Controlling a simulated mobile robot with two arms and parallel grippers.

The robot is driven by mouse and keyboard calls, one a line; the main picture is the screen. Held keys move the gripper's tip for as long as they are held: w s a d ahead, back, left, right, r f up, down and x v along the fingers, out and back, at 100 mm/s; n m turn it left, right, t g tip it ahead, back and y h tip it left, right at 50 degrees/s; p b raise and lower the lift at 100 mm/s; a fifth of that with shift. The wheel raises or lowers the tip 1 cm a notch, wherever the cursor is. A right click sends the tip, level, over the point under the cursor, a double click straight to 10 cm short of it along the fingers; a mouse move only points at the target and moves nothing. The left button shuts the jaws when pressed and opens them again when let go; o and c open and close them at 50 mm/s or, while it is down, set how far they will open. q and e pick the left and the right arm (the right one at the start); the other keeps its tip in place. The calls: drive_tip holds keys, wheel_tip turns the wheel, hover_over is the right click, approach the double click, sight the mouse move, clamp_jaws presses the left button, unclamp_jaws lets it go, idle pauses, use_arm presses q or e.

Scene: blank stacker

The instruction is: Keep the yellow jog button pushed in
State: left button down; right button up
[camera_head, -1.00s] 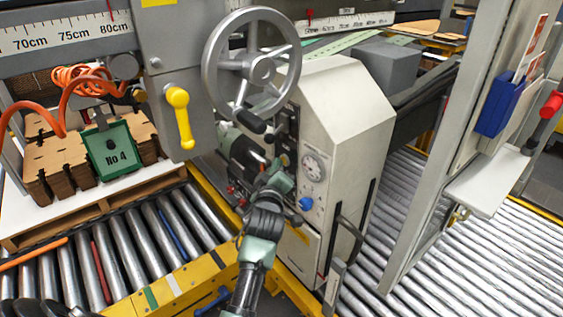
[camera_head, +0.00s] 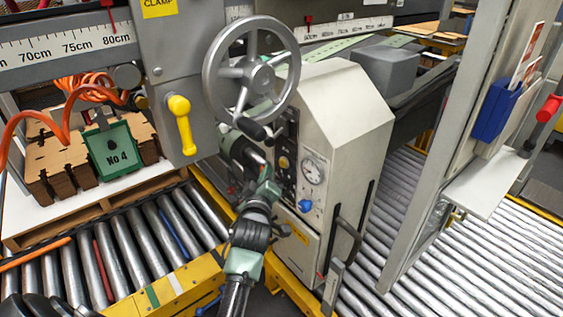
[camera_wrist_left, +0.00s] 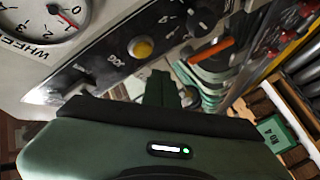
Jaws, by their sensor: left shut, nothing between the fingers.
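The yellow jog button (camera_head: 283,162) is on the dark control strip of the pale machine housing. In the left wrist view the round yellow button (camera_wrist_left: 141,47) shows uncovered in a metal ring, near the word JOG. My left gripper (camera_head: 266,173) is in front of the panel, to the left of and a little below the button. In the left wrist view its dark fingers (camera_wrist_left: 161,88) are shut and empty, with the button beyond them; they look apart from it. How deep the button sits cannot be told. My right gripper is not in view.
A handwheel (camera_head: 251,70) juts out above the panel. A gauge (camera_head: 314,170) and a blue knob (camera_head: 305,205) sit right of the button. An orange lever (camera_wrist_left: 212,51) is close by in the wrist view. A yellow-edged roller conveyor (camera_head: 130,245) lies to the left.

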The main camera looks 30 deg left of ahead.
use_arm(q)
drive_tip(key=shift+s+a+r+p, duration=0.1)
drive_tip(key=shift+s+a+p, duration=0.25)
drive_tip(key=shift+s, duration=0.45)
drive_tip(key=shift+s+a+p, duration=0.3)
drive_tip(key=shift+s, duration=0.5)
drive_tip(key=s+d+f+m+g+h, duration=0.1)
drive_tip(key=d+f+m+g+h, duration=0.2)
drive_tip(key=f, duration=0.8)
drive_tip(key=s+d+f+m+h, duration=0.1)
drive_tip(key=d+f+m, duration=0.3)
drive_tip(key=f, duration=0.7)
drive_tip(key=s+d+f+m+g+h, duration=0.1)
drive_tip(key=s+d+f+g, duration=0.15)
drive_tip(key=s+f, duration=0.4)
drive_tip(key=s+d+f+m+g+h, duration=0.1)
drive_tip(key=s+d+f, duration=0.25)
drive_tip(key=f, duration=0.55)
drive_tip(key=s+d+f+m+g, duration=0.2)
drive_tip(key=s+f+m+g, duration=0.2)
drive_tip(key=s+f, duration=0.95)
drive_tip(key=s+f+m+g, duration=0.2)
drive_tip(key=s+f, duration=0.1)
drive_tip(key=s, duration=0.9)
drive_tip(key=s+a+f+m+g, duration=0.1)
drive_tip(key=s+f+g, duration=0.1)
drive_tip(key=s, duration=1)
drive_tip(key=shift+s+f+m+h, duration=0.35)
drive_tip(key=shift+f+m+h, duration=0.05)
drive_tip(key=shift+f, duration=0.5)
